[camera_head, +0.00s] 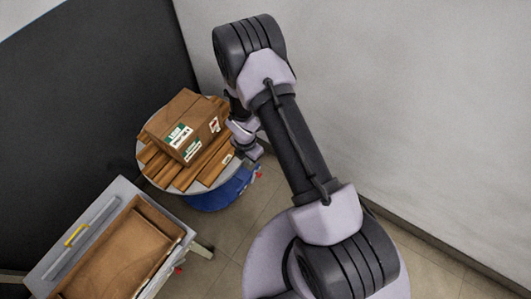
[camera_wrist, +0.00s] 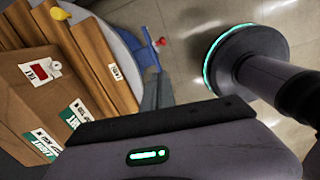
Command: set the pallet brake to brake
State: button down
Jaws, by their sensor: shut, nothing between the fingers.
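A round grey pallet top (camera_head: 150,176) on a blue base (camera_head: 222,192) carries a cardboard box and brown slats. A small red part (camera_head: 258,173) sticks out at the right of the base. In the wrist view a red knob (camera_wrist: 161,41) shows beside a blue bracket (camera_wrist: 149,45) at the pallet's edge. Which part is the brake, and its setting, I cannot tell. My gripper (camera_head: 252,153) is beside the pallet's right rim, close above the red part. In the wrist view its grey finger end (camera_wrist: 157,92) is near the blue bracket. It appears shut and empty.
The cardboard box (camera_head: 184,125) with labels sits on the slats (camera_head: 215,168). A grey cart with a brown tray (camera_head: 125,250) and a yellow handle (camera_head: 76,236) stands at lower left. A dark wall is behind and a pale wall to the right. Some floor (camera_head: 245,205) is clear.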

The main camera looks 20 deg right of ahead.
notch_tip(320, 180, down, 16)
jog(key=d+n+b, duration=0.1)
jog(key=d+b, duration=0.1)
jog(key=b, duration=0.5)
jog(key=shift+d+f+n, duration=0.2)
jog(key=shift+d+n, duration=0.1)
jog(key=shift+d, duration=0.1)
jog(key=shift+s, duration=0.1)
